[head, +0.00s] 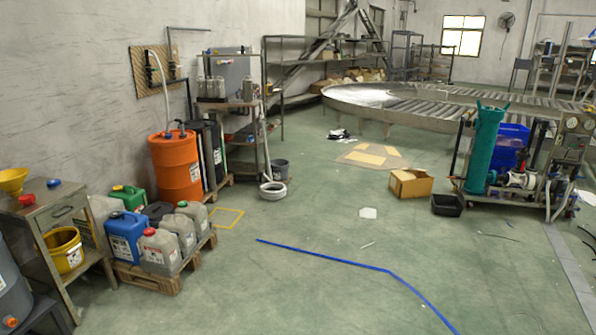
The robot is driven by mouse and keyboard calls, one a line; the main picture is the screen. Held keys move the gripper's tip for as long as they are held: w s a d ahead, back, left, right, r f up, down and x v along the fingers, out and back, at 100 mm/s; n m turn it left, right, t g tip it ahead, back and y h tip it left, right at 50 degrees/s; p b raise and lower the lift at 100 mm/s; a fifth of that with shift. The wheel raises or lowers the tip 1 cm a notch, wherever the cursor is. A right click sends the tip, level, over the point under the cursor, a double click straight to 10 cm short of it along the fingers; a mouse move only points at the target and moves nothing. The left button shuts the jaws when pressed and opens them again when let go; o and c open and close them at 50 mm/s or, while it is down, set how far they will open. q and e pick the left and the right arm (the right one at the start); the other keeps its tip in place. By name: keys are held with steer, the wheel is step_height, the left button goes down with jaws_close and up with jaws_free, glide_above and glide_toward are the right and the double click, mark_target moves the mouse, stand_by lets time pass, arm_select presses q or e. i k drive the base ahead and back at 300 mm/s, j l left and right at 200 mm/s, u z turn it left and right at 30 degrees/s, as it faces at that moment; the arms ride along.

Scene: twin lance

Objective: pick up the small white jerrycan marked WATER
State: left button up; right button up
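Several jerrycans stand close together on a wooden pallet (150,283) at the lower left. A pale grey-white one with a red cap (158,255) is at the front corner. Two more pale ones, the middle one (179,236) and the far one (195,218), stand behind it. Another whitish container (104,207) is partly hidden behind a blue jerrycan (125,238). Labels are too small to read, so I cannot tell which, if any, is marked WATER. Neither of my grippers is in view.
A metal cabinet (62,212) with a yellow bucket (64,249) stands left of the pallet. An orange drum (176,168) is behind it. A cardboard box (410,184) and a loaded cart (505,180) are at right. The green floor in the middle is mostly clear.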

mark_target(178, 225)
steer(key=i, duration=0.6)
steer(key=i+l+u, duration=0.1)
steer(key=i, duration=0.45)
steer(key=i+l+u, duration=0.1)
steer(key=i, duration=0.5)
steer(key=i+u, duration=0.35)
steer(key=i+l+u, duration=0.2)
steer(key=i+u, duration=0.2)
steer(key=i+l+u, duration=0.35)
steer(key=i, duration=0.15)
steer(key=i+l+u, duration=0.4)
